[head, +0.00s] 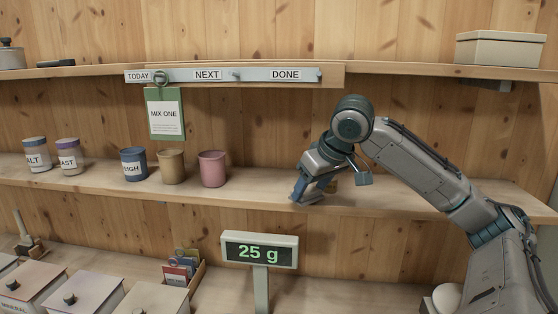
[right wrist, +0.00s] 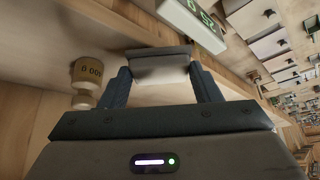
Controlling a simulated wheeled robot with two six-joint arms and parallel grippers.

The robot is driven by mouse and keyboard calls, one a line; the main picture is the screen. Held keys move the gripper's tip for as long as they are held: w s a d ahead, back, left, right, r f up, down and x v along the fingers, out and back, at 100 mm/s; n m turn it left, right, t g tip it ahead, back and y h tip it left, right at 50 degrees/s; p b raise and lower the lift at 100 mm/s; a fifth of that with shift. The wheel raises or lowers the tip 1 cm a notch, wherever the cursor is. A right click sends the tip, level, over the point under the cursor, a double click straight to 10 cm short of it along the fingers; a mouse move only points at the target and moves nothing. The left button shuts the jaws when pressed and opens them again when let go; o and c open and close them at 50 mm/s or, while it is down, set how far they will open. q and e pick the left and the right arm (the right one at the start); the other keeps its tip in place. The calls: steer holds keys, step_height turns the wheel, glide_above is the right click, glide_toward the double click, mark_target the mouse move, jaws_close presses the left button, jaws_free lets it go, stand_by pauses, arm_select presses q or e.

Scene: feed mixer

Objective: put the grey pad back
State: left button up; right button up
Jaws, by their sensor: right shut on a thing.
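My right gripper (head: 302,190) is over the front part of the middle shelf, right of the pink cup, pointing down. It is shut on the grey pad (head: 311,198), a small flat block. In the right wrist view the pad (right wrist: 160,72) sits between the two dark fingers (right wrist: 160,82). It is at or close to the shelf surface; I cannot tell whether it touches. A wooden stamp-like piece with printed marks (right wrist: 88,78) stands beside the left finger in that view, apart from the pad. It is mostly hidden behind my gripper in the head view. My left gripper is not in view.
The middle shelf (head: 255,190) holds a pink cup (head: 212,169), a tan cup (head: 171,167), a blue cup (head: 133,164) and two labelled jars at left. A scale display (head: 260,251) reading 25 g stands below. The shelf between pink cup and gripper is clear.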

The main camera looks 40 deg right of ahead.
steer(key=w+p, duration=0.1)
steer(key=w, duration=0.1)
steer(key=w+p, duration=0.2)
steer(key=w, duration=0.1)
steer(key=w+p, duration=0.2)
steer(key=shift+w+d+r, duration=0.2)
steer(key=shift+w+d, duration=0.05)
steer(key=shift+d, duration=0.1)
steer(key=shift+w+f+p, duration=0.15)
steer(key=shift+w+p, duration=0.25)
steer(key=shift+w, duration=0.05)
steer(key=w+p, duration=0.2)
steer(key=shift+w+d+r, duration=0.15)
steer(key=shift+w+r, duration=0.15)
steer(key=shift+p+x, duration=0.55)
steer(key=shift+x, duration=0.4)
steer(key=shift+w+f, duration=0.1)
steer(key=shift+f, duration=0.15)
steer(key=shift+s, duration=0.25)
steer(key=o, duration=1)
steer(key=shift+w+f, duration=0.15)
steer(key=shift+o, duration=0.2)
